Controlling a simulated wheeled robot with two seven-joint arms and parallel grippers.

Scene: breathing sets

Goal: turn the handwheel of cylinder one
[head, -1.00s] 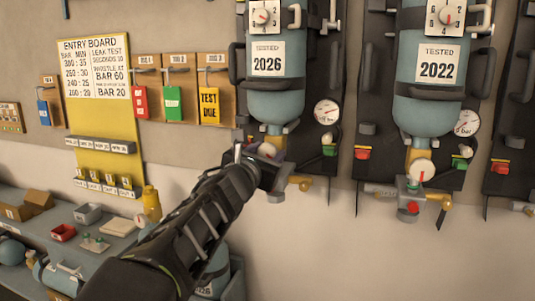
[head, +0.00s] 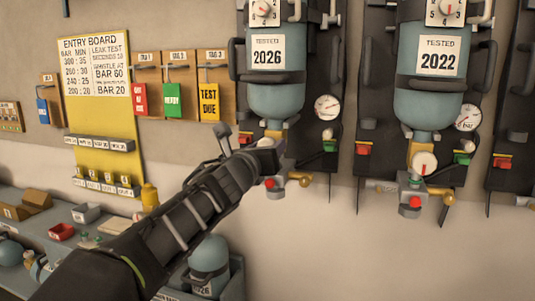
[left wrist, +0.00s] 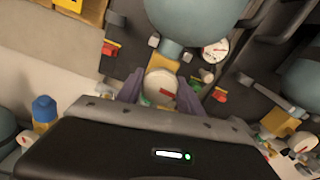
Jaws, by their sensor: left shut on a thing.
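A blue-grey cylinder (head: 277,100) with a "TESTED 2026" label hangs valve-down on a dark backplate at the upper middle of the head view. Its handwheel, a pale round disc with a red mark (left wrist: 160,86), sits below the neck and is mostly covered by my gripper in the head view. My left gripper (head: 264,148) is at this wheel. In the left wrist view its two fingers (left wrist: 158,92) stand on either side of the disc, shut on it. My right gripper is not in view.
A second cylinder (head: 430,107), labelled 2022, hangs to the right with its own handwheel (head: 424,163). Pressure gauges (head: 327,107) sit beside the cylinders. A yellow entry board (head: 97,90) and hanging tags are at left, above a bench with small trays.

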